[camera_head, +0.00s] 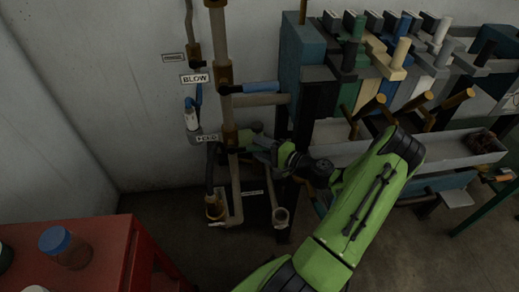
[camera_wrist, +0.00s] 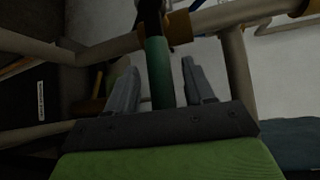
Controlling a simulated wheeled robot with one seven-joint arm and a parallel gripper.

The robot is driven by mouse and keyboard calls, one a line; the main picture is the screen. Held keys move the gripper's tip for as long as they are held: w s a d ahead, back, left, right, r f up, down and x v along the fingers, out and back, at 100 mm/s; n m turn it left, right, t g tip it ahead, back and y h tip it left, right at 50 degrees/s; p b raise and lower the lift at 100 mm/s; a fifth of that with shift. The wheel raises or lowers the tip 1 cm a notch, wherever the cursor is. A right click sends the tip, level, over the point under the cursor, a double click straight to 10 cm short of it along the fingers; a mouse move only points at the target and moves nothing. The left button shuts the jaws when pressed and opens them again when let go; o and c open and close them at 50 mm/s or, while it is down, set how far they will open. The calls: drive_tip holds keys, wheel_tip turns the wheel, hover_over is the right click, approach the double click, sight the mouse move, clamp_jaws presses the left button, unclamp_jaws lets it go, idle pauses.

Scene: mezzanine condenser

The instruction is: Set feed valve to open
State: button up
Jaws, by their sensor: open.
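My gripper (camera_wrist: 160,64) is open in the wrist view, with a grey finger on each side of a green lever handle (camera_wrist: 158,72). Dark gaps show between the handle and both fingers. The handle runs up to a dark stem beside a brass collar (camera_wrist: 180,27) on a tan pipe. In the head view my gripper (camera_head: 252,141) is at the upright pipe (camera_head: 228,106), low on the stand, and my arm hides part of it. A small sign (camera_head: 206,138) hangs just left there; its word is hard to read. I cannot tell which valve is the feed valve.
A blue lever (camera_head: 255,88) points right, above my gripper, near the BLOW sign (camera_head: 194,78). A rack with several coloured handles (camera_head: 400,55) and a grey trough (camera_head: 345,140) stand at right. A red cabinet (camera_head: 100,245) with a blue-lidded jar (camera_head: 66,248) is front left.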

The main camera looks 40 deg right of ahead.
drive_tip(key=shift+w, duration=0.35)
drive_tip(key=shift+c, duration=0.5)
clamp_jaws()
